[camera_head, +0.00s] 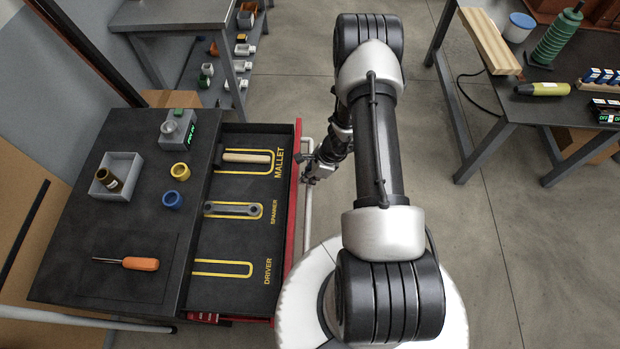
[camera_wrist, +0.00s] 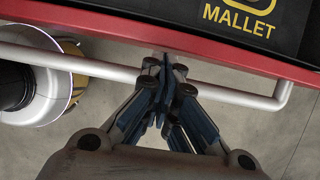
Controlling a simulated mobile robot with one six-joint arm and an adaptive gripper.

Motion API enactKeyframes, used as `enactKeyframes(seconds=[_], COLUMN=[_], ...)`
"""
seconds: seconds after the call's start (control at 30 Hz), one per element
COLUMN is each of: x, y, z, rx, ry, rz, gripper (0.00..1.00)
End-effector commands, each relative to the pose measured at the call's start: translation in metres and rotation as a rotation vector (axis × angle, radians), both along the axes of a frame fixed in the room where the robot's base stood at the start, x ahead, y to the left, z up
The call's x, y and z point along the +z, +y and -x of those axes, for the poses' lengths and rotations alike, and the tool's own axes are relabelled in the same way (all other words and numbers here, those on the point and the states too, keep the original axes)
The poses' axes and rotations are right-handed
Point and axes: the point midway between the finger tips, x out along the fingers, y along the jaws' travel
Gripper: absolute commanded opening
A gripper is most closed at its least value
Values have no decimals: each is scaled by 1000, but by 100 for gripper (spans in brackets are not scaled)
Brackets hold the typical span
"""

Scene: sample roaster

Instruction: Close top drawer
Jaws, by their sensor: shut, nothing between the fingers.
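The top drawer (camera_head: 235,225) is pulled out to the right of the black cabinet top (camera_head: 60,230) in the head view. Its red front carries a silver bar handle (camera_head: 308,185). Inside, a mallet (camera_head: 247,158) and a spanner (camera_head: 232,209) lie in yellow outlines; the driver outline is empty. My gripper (camera_head: 310,168) is at the drawer front near the mallet end. In the wrist view, the shut fingertips (camera_wrist: 168,70) are at the handle bar (camera_wrist: 222,94), near the red front (camera_wrist: 140,38). I cannot tell whether they touch it.
A workbench (camera_head: 500,100) stands at the right. Open floor lies beyond the drawer front.

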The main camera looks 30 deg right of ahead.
Motion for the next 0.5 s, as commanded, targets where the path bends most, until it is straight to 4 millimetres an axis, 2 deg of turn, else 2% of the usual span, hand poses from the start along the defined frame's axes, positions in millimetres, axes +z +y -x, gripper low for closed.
enactKeyframes(seconds=[0.27,0.37,0.5], x=[-1,-1,-2], y=[8,19,43], z=[-5,-13,-29], rx=[3,4,8], ry=[-1,-1,-2], rz=[1,1,0], gripper=[0,0,0])
